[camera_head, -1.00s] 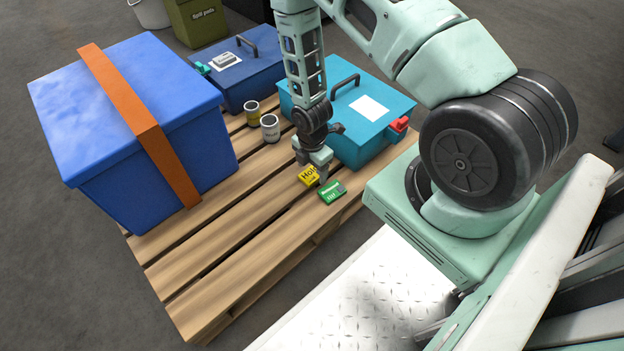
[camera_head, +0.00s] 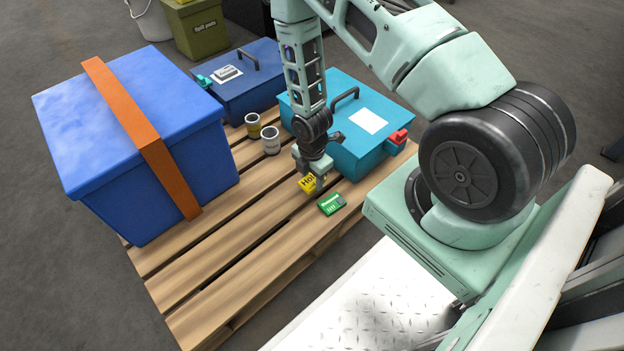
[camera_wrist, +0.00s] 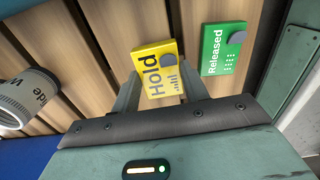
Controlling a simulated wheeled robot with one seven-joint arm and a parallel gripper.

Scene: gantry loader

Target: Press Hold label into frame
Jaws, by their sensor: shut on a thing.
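The yellow Hold label (camera_head: 308,183) is a small block with dark lettering and a grey round knob. My gripper (camera_head: 318,178) is shut on it and holds it tilted over the pallet, close to the slats. In the wrist view the Hold label (camera_wrist: 160,75) sits between the two fingers of my gripper (camera_wrist: 163,95), its lettering facing the camera. I cannot tell how far it is above the wood. A label frame with a grey piece (camera_head: 226,74) shows on the lid of the dark blue box (camera_head: 250,85); I cannot tell if this is the task's frame.
A green Released label (camera_head: 332,204) lies on the pallet (camera_head: 215,265) beside my gripper. A teal box (camera_head: 350,120) with a white sheet and red latch stands behind it. Two cans (camera_head: 270,140) stand to the left. A large blue crate (camera_head: 130,120) fills the left side.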

